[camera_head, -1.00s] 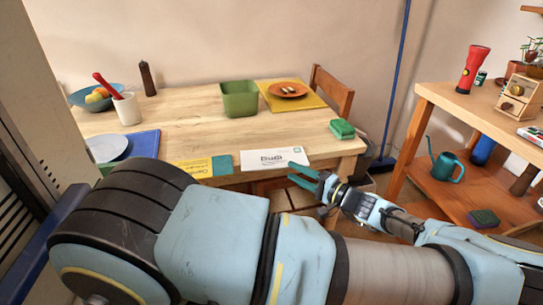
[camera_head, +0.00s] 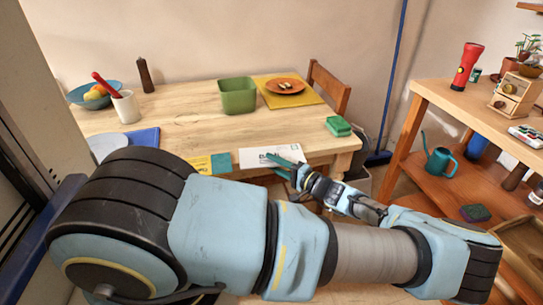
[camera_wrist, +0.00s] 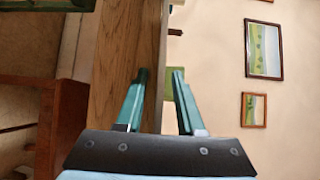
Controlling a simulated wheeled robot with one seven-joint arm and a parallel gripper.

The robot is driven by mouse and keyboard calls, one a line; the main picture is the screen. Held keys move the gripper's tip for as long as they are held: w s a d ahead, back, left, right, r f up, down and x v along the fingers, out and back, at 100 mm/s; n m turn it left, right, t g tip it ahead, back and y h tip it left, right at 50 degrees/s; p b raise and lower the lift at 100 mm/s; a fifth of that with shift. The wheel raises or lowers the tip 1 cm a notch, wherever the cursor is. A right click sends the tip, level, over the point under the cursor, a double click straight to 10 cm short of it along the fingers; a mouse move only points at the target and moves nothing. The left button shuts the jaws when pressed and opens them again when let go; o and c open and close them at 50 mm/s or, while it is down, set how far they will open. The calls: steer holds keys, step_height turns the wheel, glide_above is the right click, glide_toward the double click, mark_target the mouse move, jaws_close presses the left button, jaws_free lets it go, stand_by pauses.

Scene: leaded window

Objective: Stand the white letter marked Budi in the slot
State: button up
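A white letter (camera_head: 252,157) lies flat at the front edge of the table, with dark writing that I cannot read for certain. My gripper (camera_head: 273,164) is at the front edge of the table, its teal fingers in front of the letter and hiding part of it. In the wrist view, the gripper (camera_wrist: 158,75) is open, with nothing held between its fingers. I cannot tell whether the fingers touch the letter. No slot can be made out in these frames.
A yellow and teal card (camera_head: 208,165) lies left of the letter. A green sponge (camera_head: 338,126), green bin (camera_head: 238,96), and orange plate (camera_head: 285,86) are on the table (camera_head: 185,115). A wooden shelf (camera_head: 440,105) stands at right. The table's middle is clear.

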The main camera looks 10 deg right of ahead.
jaws_close()
steer(key=shift+r, duration=0.1)
stand_by(0.5)
